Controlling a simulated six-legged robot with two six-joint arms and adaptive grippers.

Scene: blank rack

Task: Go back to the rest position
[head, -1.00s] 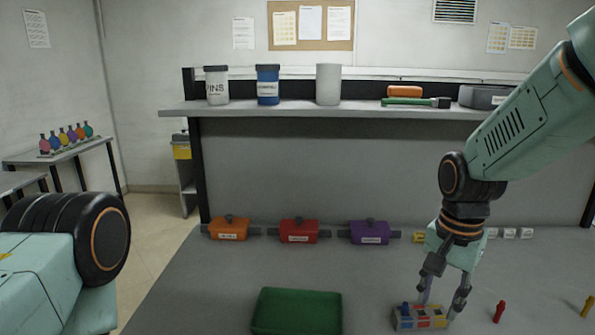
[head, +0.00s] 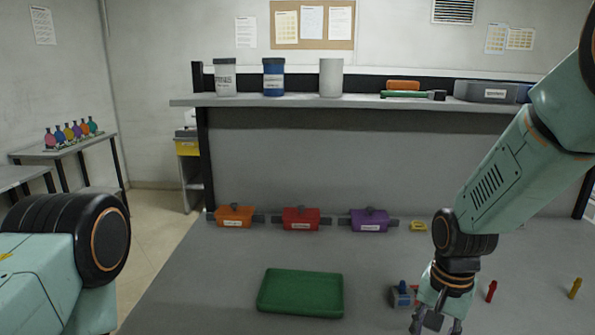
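My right gripper (head: 436,325) hangs low over the front right of the table, pointing down, its fingers spread apart. I see nothing clearly held between them, though the tips run close to the lower picture edge. A small grey rack with a blue piece (head: 402,294) stands just left of and behind the gripper; the gripper hides much of it. My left arm shows only as a link at the lower left; its gripper is out of the picture.
A green tray (head: 300,312) lies front centre. Orange (head: 235,217), red (head: 301,219) and purple (head: 369,221) boxes line the back. A red peg (head: 491,291) and a yellow peg (head: 575,288) stand to the right. A shelf (head: 330,101) with jars crosses above.

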